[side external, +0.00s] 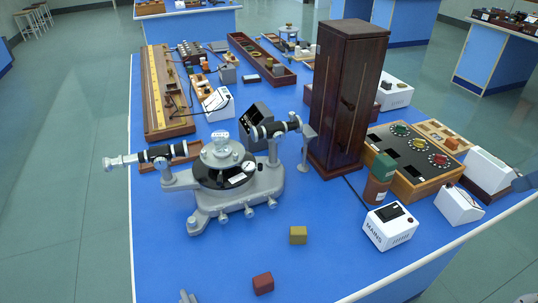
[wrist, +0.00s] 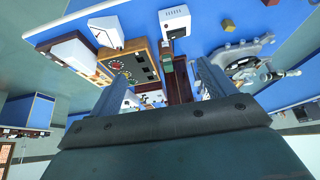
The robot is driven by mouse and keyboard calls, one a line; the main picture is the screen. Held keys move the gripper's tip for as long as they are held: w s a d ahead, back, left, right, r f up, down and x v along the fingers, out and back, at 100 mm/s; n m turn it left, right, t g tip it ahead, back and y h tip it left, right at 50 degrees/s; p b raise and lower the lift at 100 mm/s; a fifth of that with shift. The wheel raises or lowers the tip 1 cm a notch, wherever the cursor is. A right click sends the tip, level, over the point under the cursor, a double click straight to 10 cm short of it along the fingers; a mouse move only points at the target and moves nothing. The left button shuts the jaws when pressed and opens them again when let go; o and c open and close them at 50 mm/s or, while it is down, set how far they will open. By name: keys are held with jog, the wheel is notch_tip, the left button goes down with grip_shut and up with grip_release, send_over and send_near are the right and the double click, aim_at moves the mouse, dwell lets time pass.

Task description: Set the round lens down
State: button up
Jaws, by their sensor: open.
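My gripper (wrist: 161,70) is open in the wrist view, its two grey fingers wide apart with nothing held between them. Small grey tips at the bottom edge of the side view (side external: 188,296) look like my gripper's fingers, low in front of the spectrometer. I cannot make out a round lens for certain in either view. The spectrometer also shows at the right of the wrist view (wrist: 247,62).
A red block (side external: 263,283) and a yellow block (side external: 298,235) lie on the blue bench near the front. A white mains box (side external: 390,226), a tall dark wooden cabinet (side external: 345,95) and a wooden panel box (side external: 408,180) stand to the right. The front left bench is clear.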

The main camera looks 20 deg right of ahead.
jog(key=w+a+f+n+g+y, duration=0.1)
jog(key=w+a+f+n+y, duration=0.15)
jog(key=w+a+n, duration=0.5)
jog(key=w+a+f+n+y, duration=0.1)
jog(key=w+a+n+y, duration=0.3)
jog(key=w+a, duration=0.65)
jog(key=a+f+n+g+y, duration=0.1)
jog(key=a+f+n, duration=0.3)
jog(key=a+f, duration=0.4)
jog(key=s+a+f+n+g+y, duration=0.1)
jog(key=a+f+n+g, duration=0.2)
jog(key=a, duration=1.3)
notch_tip(320, 180, down, 5)
jog(key=shift+a+r+n+y, duration=0.15)
jog(key=shift+n+y, duration=0.2)
jog(key=shift+n, duration=0.9)
jog(key=shift+s+x, duration=0.2)
jog(key=shift+x, duration=4.05)
